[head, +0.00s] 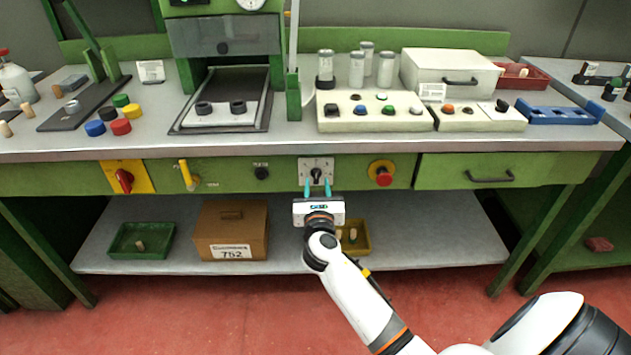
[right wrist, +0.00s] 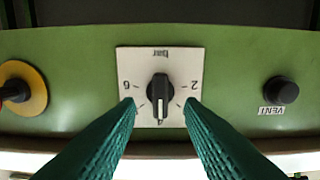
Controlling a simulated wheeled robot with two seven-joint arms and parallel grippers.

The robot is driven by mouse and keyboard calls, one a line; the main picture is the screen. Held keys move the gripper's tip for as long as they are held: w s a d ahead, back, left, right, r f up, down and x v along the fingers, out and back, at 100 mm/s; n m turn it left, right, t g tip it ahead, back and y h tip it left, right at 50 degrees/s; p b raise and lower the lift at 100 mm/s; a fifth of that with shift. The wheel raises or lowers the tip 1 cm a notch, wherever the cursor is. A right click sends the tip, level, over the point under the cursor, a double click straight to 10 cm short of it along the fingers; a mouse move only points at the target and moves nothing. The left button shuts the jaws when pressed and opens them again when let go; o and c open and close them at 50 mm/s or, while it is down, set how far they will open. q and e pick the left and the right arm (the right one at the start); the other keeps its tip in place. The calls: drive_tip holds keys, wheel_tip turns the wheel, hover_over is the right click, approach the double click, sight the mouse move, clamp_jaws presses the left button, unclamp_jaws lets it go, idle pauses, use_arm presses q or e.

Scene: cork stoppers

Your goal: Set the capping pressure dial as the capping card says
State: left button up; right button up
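The pressure dial is a black knob (head: 316,174) on a white plate (head: 305,164) in the green front rail. In the right wrist view the picture is upside down; the knob (right wrist: 160,88) has a white pointer line aimed straight down, between an inverted 6 at left and 2 at right, with "bar" above. My right gripper (head: 317,188) is open in front of the dial, its teal fingers (right wrist: 161,104) apart on either side of it. I cannot tell whether they touch it. Small cards stand on the bench, one at left (head: 150,70) and one on the button console (head: 432,91); their writing is unreadable. My left gripper is not visible.
On the rail are a red switch on yellow (head: 124,179), a yellow lever (head: 187,175), a black VENT knob (head: 261,173), also in the wrist view (right wrist: 282,90), and a red button on yellow (head: 381,173). A wooden box (head: 232,229) stands on the shelf below.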

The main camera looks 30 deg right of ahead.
sight(317, 177)
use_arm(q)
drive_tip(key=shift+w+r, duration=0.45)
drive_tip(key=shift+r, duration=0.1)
use_arm(e)
drive_tip(key=shift+x, duration=1.6)
drive_tip(key=c, duration=0.7)
